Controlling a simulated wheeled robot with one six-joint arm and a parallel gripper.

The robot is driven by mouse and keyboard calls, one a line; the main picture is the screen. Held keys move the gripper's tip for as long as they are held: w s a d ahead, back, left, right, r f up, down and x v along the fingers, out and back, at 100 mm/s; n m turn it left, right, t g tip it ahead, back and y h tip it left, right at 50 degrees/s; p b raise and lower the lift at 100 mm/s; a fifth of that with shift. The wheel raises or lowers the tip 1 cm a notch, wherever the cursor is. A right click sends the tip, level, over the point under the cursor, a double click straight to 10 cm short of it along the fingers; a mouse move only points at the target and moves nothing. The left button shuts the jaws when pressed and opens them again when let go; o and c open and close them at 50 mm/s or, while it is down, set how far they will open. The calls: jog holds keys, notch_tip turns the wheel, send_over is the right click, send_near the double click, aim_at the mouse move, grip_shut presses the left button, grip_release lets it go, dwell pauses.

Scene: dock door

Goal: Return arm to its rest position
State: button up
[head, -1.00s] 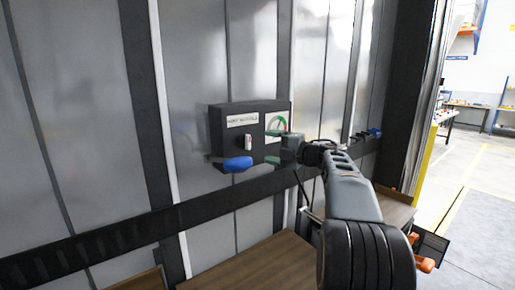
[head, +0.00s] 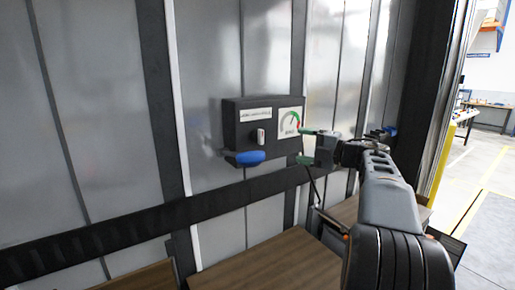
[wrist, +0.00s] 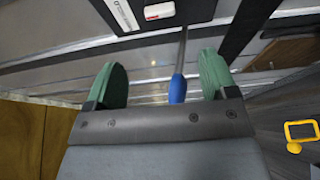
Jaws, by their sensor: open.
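My gripper (head: 304,146) is at the end of my grey and black arm, just right of a dark control box on the wall. Its two green fingers are apart with nothing between them. They also show spread in the wrist view (wrist: 162,82).
A dark horizontal rail (head: 110,236) crosses the grey panelled wall below the box. Brown wooden surfaces (head: 265,268) lie low in front of it. A yellow post (head: 440,160) and open floor (head: 490,200) are at the right. A yellow frame (wrist: 301,132) shows in the wrist view.

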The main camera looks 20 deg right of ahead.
jog(key=w+d+f+m+t+h, duration=0.2)
jog(key=d+f+m+t+h, duration=0.15)
jog(key=d+m+h, duration=0.8)
jog(key=s+a+f+m+g+h, duration=0.1)
jog(key=s+f+m+g+h, duration=0.3)
jog(key=f+m+g+h, duration=0.6)
jog(key=s+a+f+m+g+y, duration=0.1)
jog(key=s+a+f+y, duration=0.2)
jog(key=s+a, duration=0.3)
jog(key=s+a+f+m+g+y+p, duration=0.1)
jog(key=s+a+f+y, duration=0.3)
jog(key=a, duration=1)
jog(key=s+a+f+m+g+y+p, duration=0.1)
jog(key=s+a+f+g+y, duration=0.2)
jog(key=s+a, duration=0.5)
jog(key=a+f+y, duration=0.1)
jog(key=a+f, duration=0.1)
jog(key=a, duration=0.1)
jog(key=shift+f, duration=0.35)
jog(key=shift+a+r+y, duration=0.1)
jog(key=shift+a+y, duration=0.25)
jog(key=shift+c, duration=0.4)
